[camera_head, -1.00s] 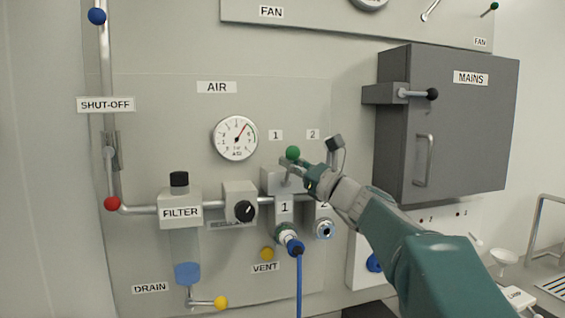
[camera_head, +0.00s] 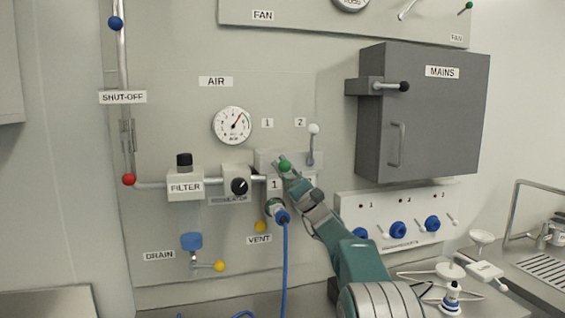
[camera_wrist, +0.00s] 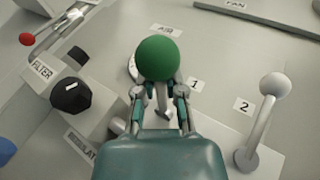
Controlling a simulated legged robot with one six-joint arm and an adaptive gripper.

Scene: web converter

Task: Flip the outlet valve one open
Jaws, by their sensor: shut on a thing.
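The lever of outlet valve 1 carries a green ball knob (camera_head: 285,166), below the upper "1" label on the AIR panel. The same green ball (camera_wrist: 158,58) is large in the wrist view. My gripper (camera_head: 291,178) is at this lever; in the wrist view its fingers (camera_wrist: 160,94) close around the stem just below the ball. The lever points out from the panel toward me; its exact angle is hard to tell. The lever of outlet valve 2, with a white ball knob (camera_head: 313,130), stands upright to the right. My gripper partly hides the outlet 1 body.
The regulator knob (camera_head: 240,186) and filter (camera_head: 185,186) are to the left. A blue hose (camera_head: 284,265) hangs from outlet 1. A yellow vent knob (camera_head: 261,226) is below. The grey MAINS box (camera_head: 425,115) juts out to the right.

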